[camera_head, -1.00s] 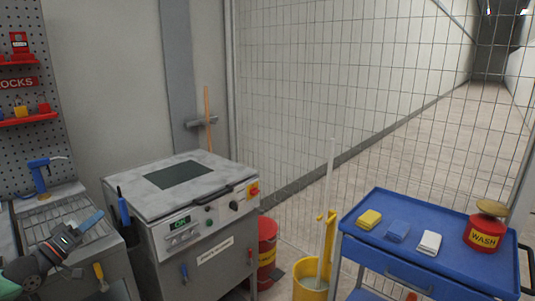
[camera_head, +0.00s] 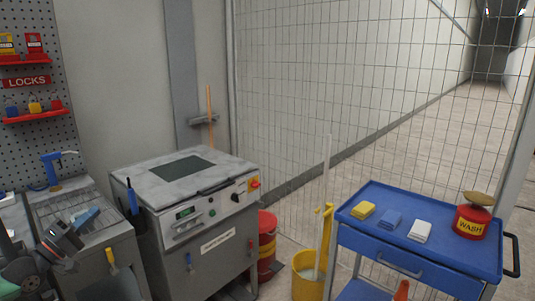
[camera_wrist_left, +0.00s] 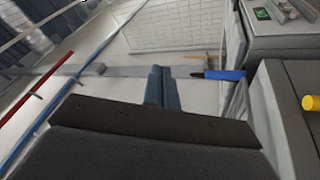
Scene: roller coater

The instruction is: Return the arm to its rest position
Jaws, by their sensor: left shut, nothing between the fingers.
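My left gripper (camera_head: 84,217) is at the lower left of the head view, in front of the grey bench with a ribbed top (camera_head: 70,203). Its blue-grey fingers also show in the left wrist view (camera_wrist_left: 158,85), pressed together with nothing between them. The hand and dark wrist cover part of the bench front. The roller coater machine (camera_head: 185,170) stands to the right of the gripper, apart from it. My right gripper is not in view.
A blue trolley (camera_head: 420,262) with yellow, blue and white cloths and a red WASH can (camera_head: 473,217) stands at the right. A yellow bucket (camera_head: 307,288) and red bin (camera_head: 267,236) stand between. A wire mesh fence (camera_head: 330,90) runs behind. A lock pegboard (camera_head: 62,75) is at left.

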